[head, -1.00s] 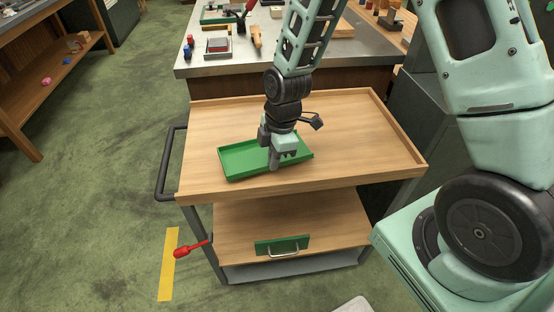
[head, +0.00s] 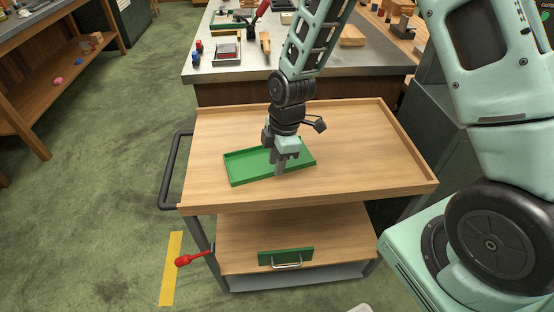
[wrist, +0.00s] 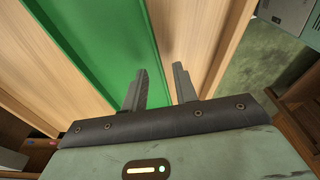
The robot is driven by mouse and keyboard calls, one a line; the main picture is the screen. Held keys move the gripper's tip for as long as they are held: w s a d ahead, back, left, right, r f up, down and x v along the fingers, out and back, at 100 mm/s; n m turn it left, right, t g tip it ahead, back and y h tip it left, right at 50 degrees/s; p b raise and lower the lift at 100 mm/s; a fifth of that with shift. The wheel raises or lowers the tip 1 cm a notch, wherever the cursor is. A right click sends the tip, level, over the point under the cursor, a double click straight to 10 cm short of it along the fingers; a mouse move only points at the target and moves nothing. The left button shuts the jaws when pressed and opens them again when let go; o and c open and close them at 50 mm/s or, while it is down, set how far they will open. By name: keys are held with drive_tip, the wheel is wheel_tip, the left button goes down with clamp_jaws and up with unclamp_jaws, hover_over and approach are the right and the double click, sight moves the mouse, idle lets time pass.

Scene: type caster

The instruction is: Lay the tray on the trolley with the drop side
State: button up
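The shallow green tray (head: 245,170) lies flat on the wooden top of the trolley (head: 350,150), left of its middle. The top has raised rims at the back and right; the near edge looks low, and I cannot tell which side drops. My gripper (head: 280,172) points down at the tray's near right part. In the wrist view, my gripper (wrist: 160,82) is open. One finger is over the inside of the tray (wrist: 105,40) and the other over the wood outside, with the tray's wall between them. Whether they touch it is unclear.
A black push handle (head: 172,170) is on the trolley's left. A bench (head: 215,75) with tools stands behind. Free floor lies to the left.

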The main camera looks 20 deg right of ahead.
drive_tip(key=shift+r, duration=0.1)
wheel_tip(320, 180, up, 17)
drive_tip(key=d, duration=0.2)
drive_tip(key=shift+s+d, duration=0.15)
drive_tip(key=shift+d, duration=0.15)
idle(0.3)
drive_tip(key=s+a+m, duration=0.4)
drive_tip(key=s, duration=0.7)
drive_tip(key=s+a+r+m+h, duration=0.1)
drive_tip(key=s+a+m, duration=0.4)
drive_tip(key=s, duration=0.6)
drive_tip(key=shift+s+a, duration=0.15)
drive_tip(key=shift+a, duration=0.1)
